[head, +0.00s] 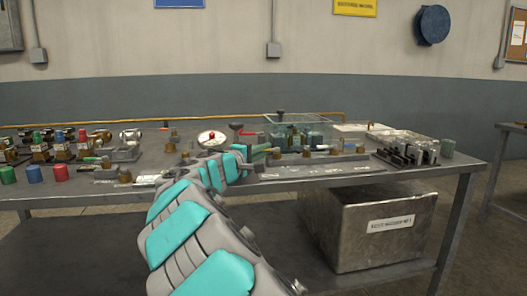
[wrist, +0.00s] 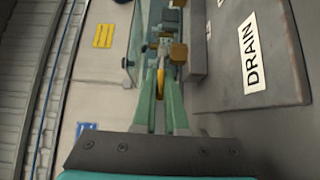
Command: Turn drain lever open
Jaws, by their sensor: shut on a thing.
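My gripper (wrist: 161,88) is shut on a yellow lever handle (wrist: 160,82), which shows between the two green fingers in the wrist view. The handle leads up to a dark and brass valve body (wrist: 178,52). A white DRAIN label (wrist: 250,55) lies on the grey plate to the right of the handle. In the head view my gripper (head: 262,150) reaches the fittings at the middle of the bench, in front of the clear tank. The lever itself is largely hidden there by my gripper, and its exact angle cannot be told.
The bench (head: 400,178) carries a clear tank (head: 318,127) behind my gripper and a round gauge (head: 212,137) to the left. Several coloured valves stand at the far left. A metal bin (head: 375,230) stands below.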

